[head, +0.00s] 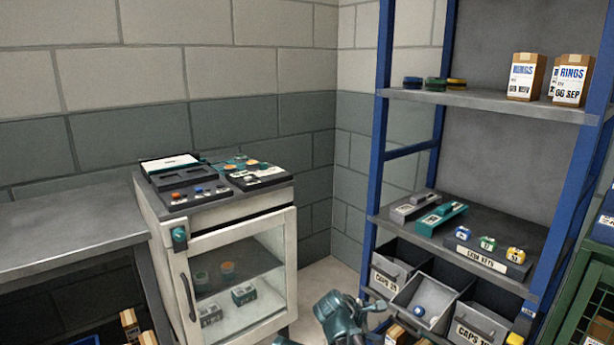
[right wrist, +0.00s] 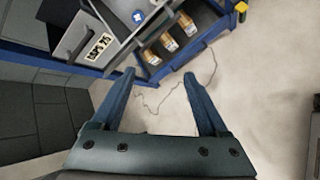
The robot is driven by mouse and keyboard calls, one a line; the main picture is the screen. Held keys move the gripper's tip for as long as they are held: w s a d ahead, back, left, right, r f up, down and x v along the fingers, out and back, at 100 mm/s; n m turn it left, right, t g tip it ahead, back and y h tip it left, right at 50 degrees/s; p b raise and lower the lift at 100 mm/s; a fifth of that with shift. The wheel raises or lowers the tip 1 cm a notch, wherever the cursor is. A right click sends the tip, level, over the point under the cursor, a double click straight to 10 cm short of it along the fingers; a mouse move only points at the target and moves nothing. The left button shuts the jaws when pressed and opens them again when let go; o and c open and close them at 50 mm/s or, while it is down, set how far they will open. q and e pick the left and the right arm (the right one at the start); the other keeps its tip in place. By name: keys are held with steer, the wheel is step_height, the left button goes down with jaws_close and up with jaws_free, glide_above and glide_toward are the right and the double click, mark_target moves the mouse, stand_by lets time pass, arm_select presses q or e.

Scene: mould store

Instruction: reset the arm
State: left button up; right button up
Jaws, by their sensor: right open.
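My right gripper (right wrist: 159,78) is open in the right wrist view. Its two blue fingers are apart with nothing between them, above the pale floor. In the head view a teal part of my right arm (head: 341,314) shows at the bottom, in front of the shelf rack. Its fingertips cannot be made out there. My left gripper is not clearly in any view.
A blue-framed rack (head: 382,150) stands at the right with boxes, tools and grey bins (head: 389,272). A glass-door cabinet (head: 238,275) stands at the middle left, beside a grey bench (head: 65,225). A cable (right wrist: 150,103) lies on the floor.

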steer(key=s+a+f+m+g+y, duration=0.3)
steer(key=s+a+m, duration=0.3)
steer(key=s, duration=0.5)
steer(key=s+a+f+m+g+y, duration=0.35)
steer(key=s+a+m, duration=0.2)
steer(key=s, duration=0.55)
step_height(320, 180, up, 33)
steer(key=p, duration=3.3)
steer(key=shift+s+a+m, duration=0.15)
steer(key=shift+s+m, duration=0.15)
steer(key=shift+m, duration=0.15)
steer(key=shift+f+t, duration=0.1)
steer(key=shift+t, duration=0.15)
